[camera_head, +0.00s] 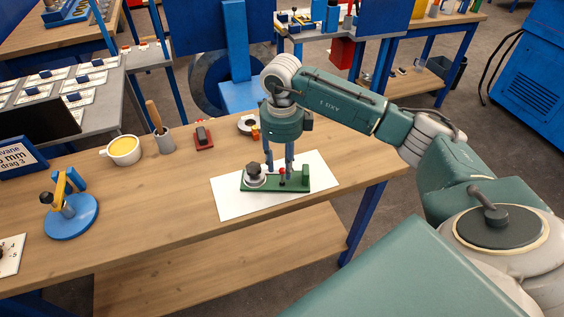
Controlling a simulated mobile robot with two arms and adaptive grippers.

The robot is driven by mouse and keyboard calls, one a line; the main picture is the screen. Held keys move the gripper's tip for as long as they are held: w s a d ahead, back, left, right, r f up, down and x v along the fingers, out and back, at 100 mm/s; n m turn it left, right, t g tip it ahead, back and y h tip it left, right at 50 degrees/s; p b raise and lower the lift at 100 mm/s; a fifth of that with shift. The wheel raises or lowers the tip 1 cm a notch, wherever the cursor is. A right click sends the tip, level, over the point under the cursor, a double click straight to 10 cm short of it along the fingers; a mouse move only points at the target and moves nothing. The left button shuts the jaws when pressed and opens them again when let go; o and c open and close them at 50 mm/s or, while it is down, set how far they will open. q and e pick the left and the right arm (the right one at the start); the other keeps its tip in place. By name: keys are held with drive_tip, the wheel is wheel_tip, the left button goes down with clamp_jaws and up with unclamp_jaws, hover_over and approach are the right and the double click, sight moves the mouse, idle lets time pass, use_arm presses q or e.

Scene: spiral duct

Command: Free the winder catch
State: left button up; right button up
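A small green-based fixture (297,184) lies on a white sheet (233,205) on the wooden bench. A dark hex-shaped knob (254,170) sits on a pale round part at its left end. A small red-topped catch (282,172) stands near its middle, and a green block rises at its right end. My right gripper (279,168) points down just above and behind the fixture. Its two blue fingers are apart, close to the red-topped catch; I cannot tell whether either touches it. My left gripper is not in view.
On the bench left of the sheet are a blue round stand (71,222), a yellow-filled cup (123,150), a grey holder with a wooden handle (163,141) and a red block (203,138). A grey ring-shaped part (247,123) lies behind. Bare wood shows left of the sheet.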

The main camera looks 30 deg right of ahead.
drive_tip(key=shift+s+f, duration=0.1)
drive_tip(key=shift+f, duration=0.25)
drive_tip(key=shift+c, duration=0.5)
clamp_jaws()
drive_tip(key=shift+w+d+f+g+b, duration=0.2)
drive_tip(key=shift+w+g+b, duration=0.1)
drive_tip(key=shift+b, duration=0.25)
drive_tip(key=shift+w+g+y, duration=0.15)
drive_tip(key=shift+g+y, duration=0.15)
drive_tip(key=shift+y, duration=0.1)
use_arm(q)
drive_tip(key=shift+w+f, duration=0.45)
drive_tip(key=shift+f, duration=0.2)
